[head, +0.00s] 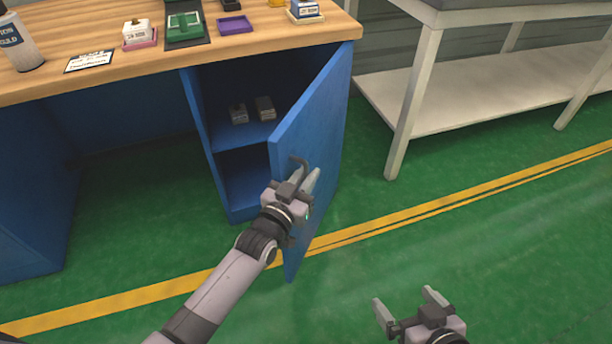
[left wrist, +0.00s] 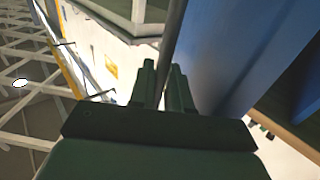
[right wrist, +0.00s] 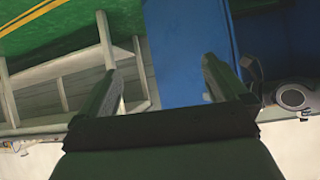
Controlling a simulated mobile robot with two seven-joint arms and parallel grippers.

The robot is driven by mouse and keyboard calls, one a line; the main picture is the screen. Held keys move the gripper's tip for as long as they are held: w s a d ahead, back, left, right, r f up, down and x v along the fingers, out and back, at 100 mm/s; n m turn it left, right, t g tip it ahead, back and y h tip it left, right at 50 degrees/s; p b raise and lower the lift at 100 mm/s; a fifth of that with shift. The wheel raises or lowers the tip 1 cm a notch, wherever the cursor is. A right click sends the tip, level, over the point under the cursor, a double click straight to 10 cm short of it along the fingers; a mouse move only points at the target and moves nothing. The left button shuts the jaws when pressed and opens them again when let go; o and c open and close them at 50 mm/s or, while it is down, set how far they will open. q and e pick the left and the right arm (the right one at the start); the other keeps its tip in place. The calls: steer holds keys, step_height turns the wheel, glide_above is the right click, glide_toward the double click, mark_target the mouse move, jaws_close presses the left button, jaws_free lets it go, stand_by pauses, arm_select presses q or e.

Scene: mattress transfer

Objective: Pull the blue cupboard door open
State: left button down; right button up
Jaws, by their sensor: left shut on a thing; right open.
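The blue cupboard door (head: 320,115) stands wide open, swung out from the cupboard, whose shelf (head: 245,133) shows inside. My left gripper (head: 307,178) is at the free side of the door, shut on its dark handle (head: 298,161); the fingers hide most of the handle. In the left wrist view the fingers (left wrist: 164,78) are close together around a thin bar, beside the blue door (left wrist: 222,55). My right gripper (head: 410,298) is open and empty, low over the floor at the right. The right wrist view shows its spread fingers (right wrist: 162,85) and the blue door (right wrist: 188,45).
Two small grey items (head: 252,110) lie on the cupboard shelf. The wooden worktop (head: 80,37) above holds a bottle (head: 18,42), a purple tray (head: 235,24) and other small things. A white table (head: 470,95) stands to the right. The green floor (head: 480,250) is clear.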

arm_select(q)
steer(key=shift+s, duration=0.1)
steer(key=c, duration=1.3)
jaws_free()
steer(key=shift+o, duration=0.2)
steer(key=p+v, duration=0.2)
steer(key=v, duration=0.5)
